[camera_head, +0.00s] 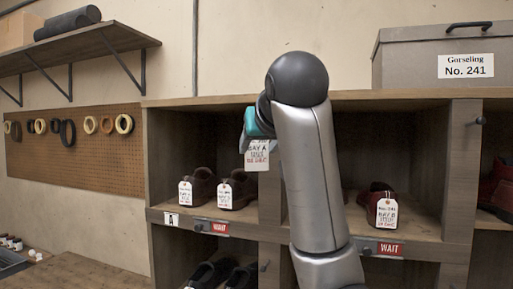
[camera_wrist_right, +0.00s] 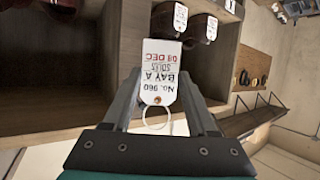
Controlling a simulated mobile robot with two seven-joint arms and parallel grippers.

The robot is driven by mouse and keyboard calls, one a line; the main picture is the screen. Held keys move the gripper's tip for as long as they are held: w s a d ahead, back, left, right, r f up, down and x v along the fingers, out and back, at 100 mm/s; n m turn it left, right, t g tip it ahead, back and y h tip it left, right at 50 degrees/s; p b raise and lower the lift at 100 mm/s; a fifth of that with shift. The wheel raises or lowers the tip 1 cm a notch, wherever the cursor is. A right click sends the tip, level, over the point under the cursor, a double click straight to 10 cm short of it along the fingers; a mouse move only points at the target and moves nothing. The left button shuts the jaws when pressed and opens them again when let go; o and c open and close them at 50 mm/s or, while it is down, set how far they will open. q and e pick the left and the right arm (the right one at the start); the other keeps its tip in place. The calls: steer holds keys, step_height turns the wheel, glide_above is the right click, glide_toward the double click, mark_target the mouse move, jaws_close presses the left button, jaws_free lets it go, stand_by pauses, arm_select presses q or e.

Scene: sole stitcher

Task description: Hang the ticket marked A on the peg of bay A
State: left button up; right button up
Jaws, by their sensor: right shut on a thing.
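My right gripper (camera_head: 256,128) is raised in front of the upper shelf and is shut on a white ticket (camera_head: 257,155), which hangs below it. In the right wrist view the ticket (camera_wrist_right: 168,70) reads "No. 960 BAY A" upside down, and its ring (camera_wrist_right: 155,119) lies between the fingers (camera_wrist_right: 160,88). Bay A (camera_head: 158,160) is the upper left compartment, with an "A" plate (camera_head: 171,219) on its shelf edge. A small dark peg (camera_head: 198,227) is on that edge by a red WAIT sign (camera_head: 220,228). My arm hides part of the divider right of bay A. My left gripper is not in view.
Dark red shoes (camera_head: 203,188) with white tags stand in bay A. Another tagged shoe (camera_head: 378,200) is in the bay right of my arm, above a second WAIT sign (camera_head: 390,249). Another peg (camera_head: 479,120) is on the right divider. A grey box (camera_head: 430,55) sits on top.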

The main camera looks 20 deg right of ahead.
steer(key=w+d+f+p, duration=0.1)
steer(key=w+d, duration=0.3)
steer(key=w, duration=0.2)
steer(key=shift+f+p, duration=0.2)
steer(key=shift+p, duration=0.1)
stand_by(0.6)
steer(key=shift+w+d, duration=0.1)
stand_by(0.4)
steer(key=o, duration=1.4)
steer(key=shift+c, duration=0.2)
steer(key=v, duration=1.5)
steer(key=shift+b, duration=0.35)
